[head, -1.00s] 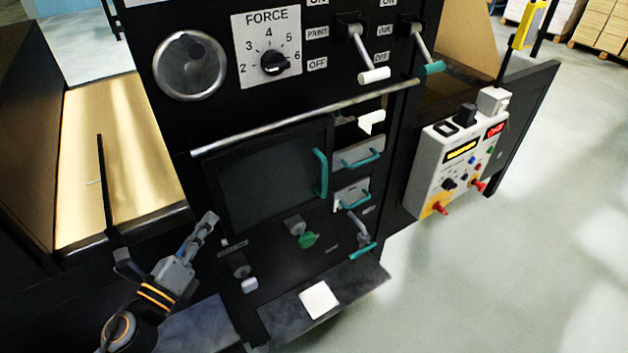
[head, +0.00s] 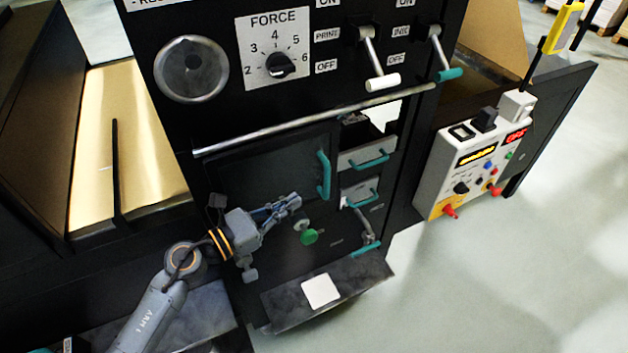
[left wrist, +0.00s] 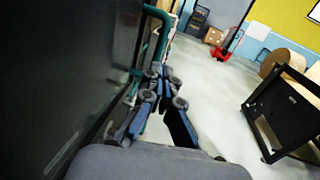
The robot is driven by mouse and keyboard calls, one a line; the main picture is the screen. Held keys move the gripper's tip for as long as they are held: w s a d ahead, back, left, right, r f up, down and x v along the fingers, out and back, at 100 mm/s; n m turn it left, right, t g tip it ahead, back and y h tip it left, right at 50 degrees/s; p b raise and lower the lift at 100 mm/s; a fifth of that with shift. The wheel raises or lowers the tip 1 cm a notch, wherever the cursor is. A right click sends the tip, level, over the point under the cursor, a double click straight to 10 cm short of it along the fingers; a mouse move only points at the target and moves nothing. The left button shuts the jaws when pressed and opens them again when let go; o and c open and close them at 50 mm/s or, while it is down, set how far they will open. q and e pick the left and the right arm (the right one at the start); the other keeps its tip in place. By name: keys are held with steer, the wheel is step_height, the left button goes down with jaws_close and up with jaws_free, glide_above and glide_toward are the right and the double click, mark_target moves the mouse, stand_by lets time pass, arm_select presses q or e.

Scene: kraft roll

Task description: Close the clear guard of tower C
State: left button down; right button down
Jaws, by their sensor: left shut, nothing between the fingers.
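The guard looks like a dark glossy panel (head: 255,168) with an upright teal handle (head: 323,175) at its right edge, on the black tower front in the head view. I cannot tell whether it sits flush or slightly ajar, and no tower letter is readable. My left gripper (head: 296,202) is shut and empty. It is in front of the panel's lower edge, left of and below the handle, and its arm hides the panel's lower left corner. In the left wrist view, the gripper (left wrist: 165,75) is beside a dark surface, with a teal handle (left wrist: 158,35) beyond the fingers. My right gripper is not in view.
A metal bar (head: 310,128) crosses above the panel. Small drawers with teal handles (head: 370,160) are to its right. A green knob (head: 309,237) and a shelf with a white pad (head: 321,290) are below. A control box (head: 473,160) stands at right; open floor lies beyond.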

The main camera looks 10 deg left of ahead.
mark_target(325, 184)
arm_select(q)
steer(key=p+x, duration=0.1)
steer(key=x, duration=0.4)
steer(key=shift+d+r+p, duration=0.1)
steer(key=shift+r+p, duration=0.1)
steer(key=shift+p, duration=0.15)
steer(key=shift+w+d+f, duration=0.2)
steer(key=shift+w+d, duration=0.3)
steer(key=shift+w, duration=0.1)
